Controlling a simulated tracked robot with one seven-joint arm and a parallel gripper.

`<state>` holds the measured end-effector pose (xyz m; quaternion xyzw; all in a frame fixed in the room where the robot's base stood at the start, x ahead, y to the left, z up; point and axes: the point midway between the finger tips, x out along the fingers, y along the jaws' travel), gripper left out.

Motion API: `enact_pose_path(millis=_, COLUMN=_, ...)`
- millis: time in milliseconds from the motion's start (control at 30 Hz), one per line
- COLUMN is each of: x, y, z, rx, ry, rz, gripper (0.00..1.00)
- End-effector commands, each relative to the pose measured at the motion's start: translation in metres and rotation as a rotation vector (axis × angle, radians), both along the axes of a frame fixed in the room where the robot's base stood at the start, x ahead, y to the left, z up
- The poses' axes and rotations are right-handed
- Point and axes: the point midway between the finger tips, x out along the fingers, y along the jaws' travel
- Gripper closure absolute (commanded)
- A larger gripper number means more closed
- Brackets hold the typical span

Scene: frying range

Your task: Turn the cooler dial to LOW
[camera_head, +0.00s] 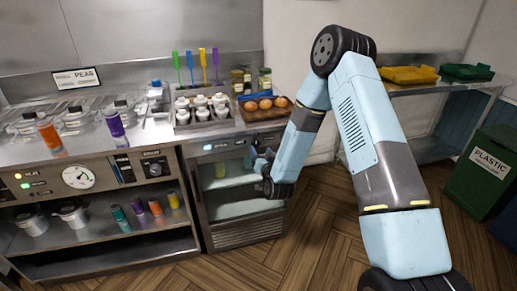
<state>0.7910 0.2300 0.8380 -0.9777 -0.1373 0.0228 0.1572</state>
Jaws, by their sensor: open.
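The cooler (237,232) is the glass-fronted unit under the counter, left of my arm. Its top panel (218,146) carries a small lit light and a small display. I cannot make out the cooler dial or its setting; my gripper and forearm cover the right part of the cooler front. My gripper (258,163) is open and empty, in front of the upper right of the cooler, just below the panel. I cannot tell whether it touches the cooler.
A round white gauge (78,177) and a black knob (155,169) are on the unit at left. A green plastic bin (488,175) stands right. Wooden floor lies open in front.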

Motion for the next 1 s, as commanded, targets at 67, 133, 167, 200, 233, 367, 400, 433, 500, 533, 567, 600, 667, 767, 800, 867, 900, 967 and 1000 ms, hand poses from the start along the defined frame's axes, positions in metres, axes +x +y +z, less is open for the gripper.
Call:
enact_pose_path(millis=67, x=-0.016, y=-0.004, z=-0.001, rx=-0.001, ry=0.003, rz=0.001, gripper=0.34)
enact_pose_path(millis=133, x=-0.029, y=-0.009, z=-0.001, rx=-0.001, ry=0.003, rz=0.001, gripper=0.34)
enact_pose_path(millis=167, x=-0.035, y=-0.01, z=-0.001, rx=-0.001, ry=0.003, rz=0.0, gripper=0.34)
enact_pose_path(millis=200, x=-0.042, y=-0.012, z=-0.001, rx=-0.001, ry=0.003, rz=0.0, gripper=0.34)
enact_pose_path(millis=233, x=-0.047, y=-0.014, z=-0.001, rx=-0.001, ry=0.003, rz=0.0, gripper=0.34)
enact_pose_path(millis=367, x=-0.066, y=-0.019, z=-0.001, rx=-0.001, ry=0.002, rz=0.0, gripper=0.34)
enact_pose_path(millis=400, x=-0.07, y=-0.021, z=-0.001, rx=0.0, ry=0.002, rz=0.0, gripper=0.34)
enact_pose_path(millis=433, x=-0.072, y=-0.021, z=-0.001, rx=0.0, ry=0.002, rz=0.0, gripper=0.34)
enact_pose_path(millis=500, x=-0.078, y=-0.023, z=-0.001, rx=0.0, ry=0.002, rz=0.0, gripper=0.34)
enact_pose_path(millis=533, x=-0.079, y=-0.023, z=-0.001, rx=0.0, ry=0.002, rz=0.0, gripper=0.34)
enact_pose_path(millis=567, x=-0.08, y=-0.024, z=-0.001, rx=0.001, ry=0.001, rz=-0.001, gripper=0.34)
enact_pose_path(millis=600, x=-0.082, y=-0.024, z=-0.001, rx=0.001, ry=0.001, rz=-0.001, gripper=0.34)
enact_pose_path(millis=667, x=-0.083, y=-0.024, z=-0.001, rx=0.001, ry=0.001, rz=-0.001, gripper=0.34)
enact_pose_path(millis=767, x=-0.083, y=-0.024, z=-0.001, rx=0.001, ry=0.001, rz=-0.001, gripper=0.34)
enact_pose_path(millis=800, x=-0.083, y=-0.024, z=-0.001, rx=0.001, ry=0.001, rz=-0.001, gripper=0.34)
enact_pose_path(millis=867, x=-0.083, y=-0.024, z=-0.001, rx=0.001, ry=0.001, rz=-0.001, gripper=0.34)
enact_pose_path(millis=900, x=-0.083, y=-0.024, z=-0.001, rx=0.001, ry=0.001, rz=-0.001, gripper=0.34)
enact_pose_path(millis=967, x=-0.083, y=-0.024, z=-0.001, rx=0.001, ry=0.001, rz=-0.001, gripper=0.34)
enact_pose_path(millis=1000, x=-0.083, y=-0.024, z=-0.001, rx=0.001, ry=0.001, rz=-0.001, gripper=0.34)
